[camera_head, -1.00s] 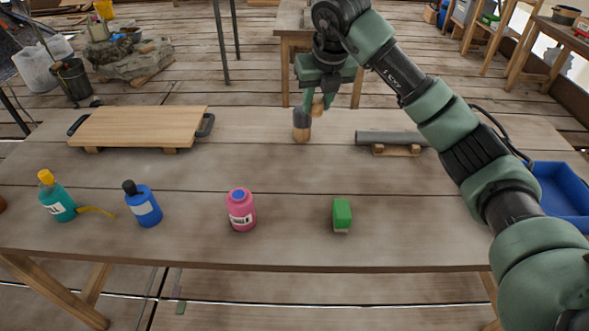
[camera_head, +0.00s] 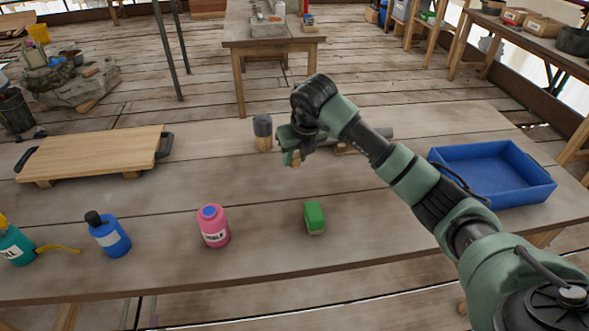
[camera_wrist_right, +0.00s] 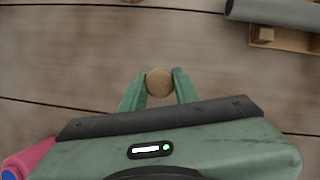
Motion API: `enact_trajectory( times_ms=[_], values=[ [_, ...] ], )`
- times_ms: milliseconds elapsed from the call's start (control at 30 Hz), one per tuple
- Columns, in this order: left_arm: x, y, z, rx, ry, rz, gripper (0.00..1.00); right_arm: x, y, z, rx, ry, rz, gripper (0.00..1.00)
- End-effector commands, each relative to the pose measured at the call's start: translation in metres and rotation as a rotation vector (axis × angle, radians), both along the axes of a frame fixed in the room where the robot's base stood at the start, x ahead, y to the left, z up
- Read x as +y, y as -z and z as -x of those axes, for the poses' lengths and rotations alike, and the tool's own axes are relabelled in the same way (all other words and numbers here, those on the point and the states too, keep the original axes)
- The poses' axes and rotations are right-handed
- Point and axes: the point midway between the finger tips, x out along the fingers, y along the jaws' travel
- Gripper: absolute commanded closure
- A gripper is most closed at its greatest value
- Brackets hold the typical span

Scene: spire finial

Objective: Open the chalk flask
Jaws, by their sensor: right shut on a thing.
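Several bottles could be the flask, but I cannot read their labels for sure. A pink bottle (camera_head: 214,228) with a blue cap (camera_head: 209,211) stands upright near the table's front; the cap is on, and part of the bottle shows in the right wrist view (camera_wrist_right: 35,157). A blue bottle (camera_head: 110,238) has a black cap on. A teal bottle (camera_head: 15,248) with a yellow top is at the left edge. My right gripper (camera_head: 291,157) is shut on a round tan piece (camera_wrist_right: 159,82), behind and right of the pink bottle. My left gripper is not in view.
A grey-topped, tan-based piece (camera_head: 262,128) stands just left of my right gripper. A green block (camera_head: 314,215) is near the front. A grey cylinder (camera_wrist_right: 280,10) rests on a wooden cradle. A wooden board (camera_head: 95,152) and a blue tray (camera_head: 490,178) sit at the sides.

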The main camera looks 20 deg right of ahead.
Motion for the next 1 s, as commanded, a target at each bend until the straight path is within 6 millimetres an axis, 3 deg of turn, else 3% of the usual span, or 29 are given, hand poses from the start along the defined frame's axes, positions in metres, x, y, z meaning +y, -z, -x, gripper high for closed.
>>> enact_trajectory(
  times_ms=[200, 433, 833, 867, 900, 933, 1000],
  values=[
    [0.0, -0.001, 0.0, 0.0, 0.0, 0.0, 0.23, 0.0, 0.015, 0.0, 0.001, 0.0, -0.001, 1.0],
    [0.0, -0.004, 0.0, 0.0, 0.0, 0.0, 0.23, 0.0, 0.048, 0.0, 0.002, 0.001, -0.002, 1.0],
    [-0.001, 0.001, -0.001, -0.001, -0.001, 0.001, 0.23, 0.0, 0.056, 0.0, -0.001, 0.0, 0.0, 1.0],
    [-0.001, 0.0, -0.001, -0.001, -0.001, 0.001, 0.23, 0.0, 0.055, 0.0, -0.002, 0.001, 0.0, 0.64],
    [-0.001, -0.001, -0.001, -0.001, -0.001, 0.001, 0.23, 0.0, 0.054, 0.0, -0.001, 0.001, 0.0, 0.53],
    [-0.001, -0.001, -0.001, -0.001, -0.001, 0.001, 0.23, 0.0, 0.054, 0.0, -0.001, 0.001, 0.0, 0.48],
    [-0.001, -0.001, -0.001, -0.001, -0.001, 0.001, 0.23, 0.0, 0.054, 0.0, -0.001, 0.001, 0.0, 0.48]
  ],
)
